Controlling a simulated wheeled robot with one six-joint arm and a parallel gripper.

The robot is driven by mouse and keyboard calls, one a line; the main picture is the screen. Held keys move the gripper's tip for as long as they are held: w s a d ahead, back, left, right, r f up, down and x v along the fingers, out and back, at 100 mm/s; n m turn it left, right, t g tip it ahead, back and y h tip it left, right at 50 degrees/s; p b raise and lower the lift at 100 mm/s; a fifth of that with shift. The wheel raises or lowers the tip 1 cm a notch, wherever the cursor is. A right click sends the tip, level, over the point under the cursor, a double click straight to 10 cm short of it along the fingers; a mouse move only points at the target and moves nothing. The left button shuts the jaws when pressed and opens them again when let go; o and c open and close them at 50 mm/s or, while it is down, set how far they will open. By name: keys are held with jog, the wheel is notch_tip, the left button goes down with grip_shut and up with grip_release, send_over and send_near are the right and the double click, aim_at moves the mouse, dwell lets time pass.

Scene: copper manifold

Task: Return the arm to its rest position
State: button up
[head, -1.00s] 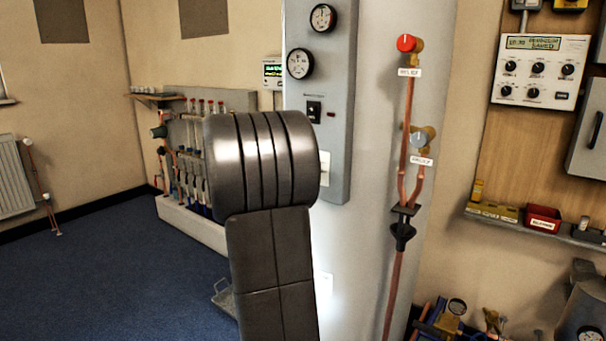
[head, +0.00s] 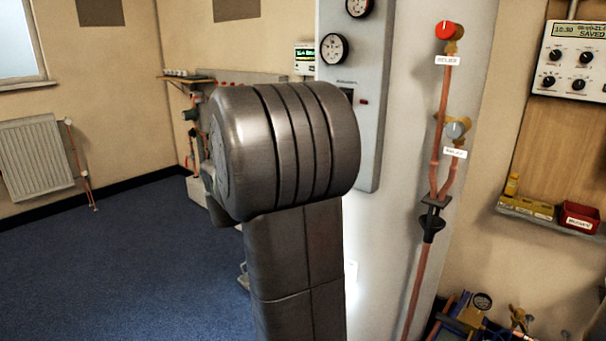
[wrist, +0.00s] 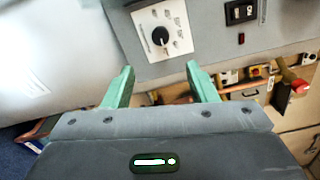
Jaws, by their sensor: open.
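My gripper (wrist: 162,85) shows in the wrist view with its two green fingers spread apart. Nothing is between the fingers. Beyond them is a grey panel with a white dial plate (wrist: 161,30) and a black rocker switch (wrist: 241,12). In the head view my dark arm stands large in the middle, with a thick rounded joint on top of an upright link. It hides part of the grey gauge panel (head: 371,140) behind it. The gripper itself is not visible in the head view.
A white column carries copper pipes (head: 415,270) with a red knob (head: 445,30) and a grey knob (head: 457,128). A shelf with a red bin (head: 580,218) is at right. A radiator (head: 36,158) is at far left. Blue floor (head: 110,265) is clear at left.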

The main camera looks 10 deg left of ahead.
jog(key=b+x, duration=0.1)
jog(key=x, duration=1.3)
jog(key=shift+s, duration=0.1)
jog(key=shift+f+n+p, duration=0.1)
jog(key=shift+n+p, duration=8.8)
jog(key=shift+n, duration=1.1)
jog(key=shift+d, duration=0.1)
